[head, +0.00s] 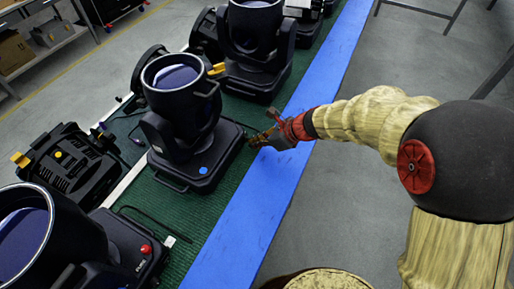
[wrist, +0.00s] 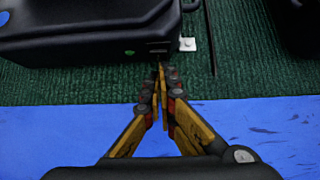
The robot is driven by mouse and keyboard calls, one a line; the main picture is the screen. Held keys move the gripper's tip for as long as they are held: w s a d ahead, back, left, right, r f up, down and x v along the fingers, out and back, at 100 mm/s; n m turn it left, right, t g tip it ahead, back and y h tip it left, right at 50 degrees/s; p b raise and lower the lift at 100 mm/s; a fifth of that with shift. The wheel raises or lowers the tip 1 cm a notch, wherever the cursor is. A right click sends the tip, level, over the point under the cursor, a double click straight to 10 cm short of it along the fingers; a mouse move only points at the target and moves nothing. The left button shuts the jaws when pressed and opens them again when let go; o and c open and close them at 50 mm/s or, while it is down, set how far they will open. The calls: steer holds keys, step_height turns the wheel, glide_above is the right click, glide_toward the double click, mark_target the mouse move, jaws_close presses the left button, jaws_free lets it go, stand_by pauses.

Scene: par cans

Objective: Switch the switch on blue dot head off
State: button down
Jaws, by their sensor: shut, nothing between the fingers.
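The blue dot head (head: 182,112) is a black moving-head lamp standing upright on the green strip, with a blue dot (head: 203,170) on its base. My gripper (head: 254,142) is at the right of this base, over the edge of the blue strip. In the wrist view my gripper (wrist: 161,72) is shut and empty, its tips pointing at the lower right end of a black base (wrist: 80,32). A small green mark (wrist: 130,52) and a small dark panel (wrist: 158,47) show on that base. I cannot make out the switch or its position.
A red-dot head (head: 145,250) stands nearer, and another black head (head: 255,50) stands behind. A yellow-dot unit (head: 62,165) lies at the left. A small white piece (wrist: 187,44) is beside the base. The blue strip (head: 235,240) is mostly bare.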

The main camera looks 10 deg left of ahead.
steer(key=shift+r, duration=0.15)
steer(key=shift+r+p, duration=0.15)
steer(key=shift+p, duration=0.2)
steer(key=shift+r+p, duration=0.6)
steer(key=shift+r, duration=0.1)
steer(key=shift+d+f, duration=0.1)
steer(key=shift+d, duration=0.05)
